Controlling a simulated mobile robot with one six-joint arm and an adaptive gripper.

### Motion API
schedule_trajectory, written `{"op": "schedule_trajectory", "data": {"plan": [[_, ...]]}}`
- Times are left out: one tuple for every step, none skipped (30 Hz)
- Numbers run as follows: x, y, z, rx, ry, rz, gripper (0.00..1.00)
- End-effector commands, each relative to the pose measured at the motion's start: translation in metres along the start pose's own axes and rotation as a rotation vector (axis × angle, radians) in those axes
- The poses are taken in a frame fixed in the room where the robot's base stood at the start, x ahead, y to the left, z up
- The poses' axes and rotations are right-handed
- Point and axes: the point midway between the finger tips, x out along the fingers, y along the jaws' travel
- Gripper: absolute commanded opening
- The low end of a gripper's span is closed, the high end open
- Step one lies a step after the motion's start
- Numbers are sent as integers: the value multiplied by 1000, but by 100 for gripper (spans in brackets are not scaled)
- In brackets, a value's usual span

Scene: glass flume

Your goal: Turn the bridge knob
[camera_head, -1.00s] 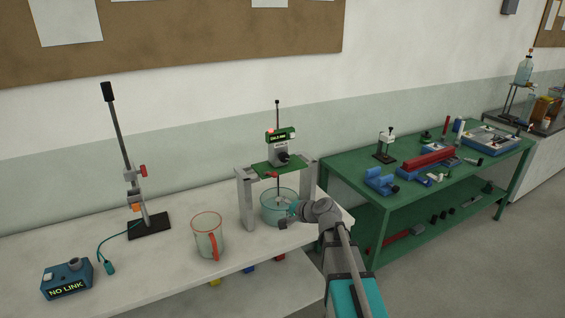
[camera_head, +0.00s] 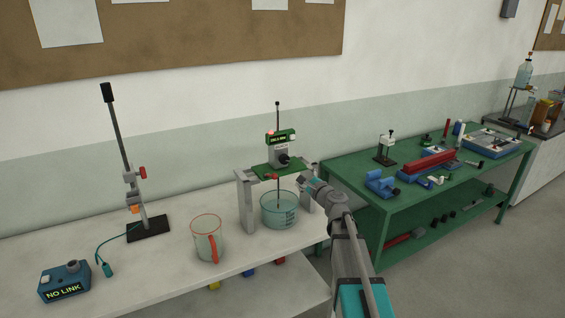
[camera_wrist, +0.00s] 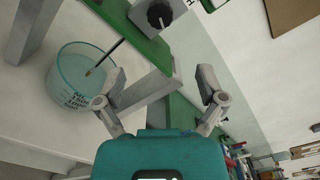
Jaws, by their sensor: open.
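The bridge (camera_head: 247,205) has grey posts and a green crosspiece on the pale bench. A grey box on it carries a black round knob (camera_head: 283,159), which also shows at the top of the wrist view (camera_wrist: 158,14). A red part (camera_head: 272,176) sits below the crosspiece. A glass beaker (camera_head: 279,212) of bluish liquid stands under the bridge, with a thin rod reaching down into it. My gripper (camera_wrist: 163,76) is open and empty, below the knob in the wrist view and apart from it. In the head view it is by the right post, partly covering it.
A jug with an orange handle (camera_head: 207,240) stands left of the bridge. A clamp stand (camera_head: 147,226) and a blue box reading NO LINK (camera_head: 65,282) are further left. A green table (camera_head: 350,185) with several tools adjoins the right end.

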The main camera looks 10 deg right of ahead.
Motion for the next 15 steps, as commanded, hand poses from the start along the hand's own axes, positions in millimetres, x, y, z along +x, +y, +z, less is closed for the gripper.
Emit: {"op": "schedule_trajectory", "data": {"plan": [[1,0,0,-1,0,1,89],[1,0,0,-1,0,1,89],[2,0,0,-1,-1,1,89],[4,0,0,-1,-1,1,89],[5,0,0,-1,-1,1,89],[7,0,0,-1,-1,1,89],[9,0,0,-1,-1,1,89],[12,0,0,-1,-1,1,89],[15,0,0,-2,-1,2,89],[18,0,0,-2,-1,2,89],[22,0,0,-2,-2,2,89],[26,0,-1,-2,-2,2,89],[30,0,-1,-2,-2,2,89],[34,0,-1,-2,-2,2,89],[40,0,-1,-2,-2,2,89]]}}
